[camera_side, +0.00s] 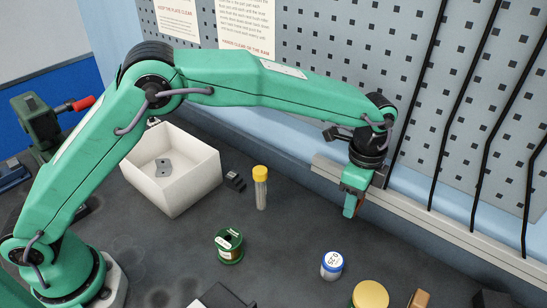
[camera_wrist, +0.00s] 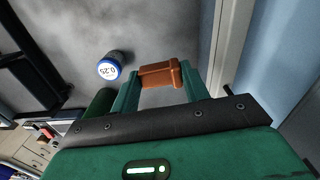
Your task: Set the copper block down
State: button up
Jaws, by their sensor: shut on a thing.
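The copper block (camera_wrist: 160,74) is a small reddish-brown piece between the two green fingers of my gripper (camera_wrist: 159,84) in the wrist view. The fingers are shut on its two ends. In the side view my gripper (camera_side: 352,201) points down at the right, close to the pale rail along the wall. There the block is mostly hidden by a finger. The gripper's tips appear above the dark bench top (camera_side: 290,220), but the exact height is hard to tell.
A blue-lidded vial (camera_side: 331,266), also in the wrist view (camera_wrist: 110,66), stands nearby. A green spool (camera_side: 229,246), a yellow-capped tube (camera_side: 260,188), a white bin (camera_side: 175,185), a yellow-lidded jar (camera_side: 370,295) and an orange-brown piece (camera_side: 419,299) are around. Black rods (camera_side: 477,180) rise at right.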

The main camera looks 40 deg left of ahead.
jog(key=m, duration=0.1)
send_over(391, 265)
jog(key=a, duration=0.1)
jog(key=shift+d+f, duration=0.2)
jog(key=shift+d, duration=0.35)
jog(key=shift+f, duration=5)
jog(key=shift+f, duration=0.15)
jog(key=o, duration=1.2)
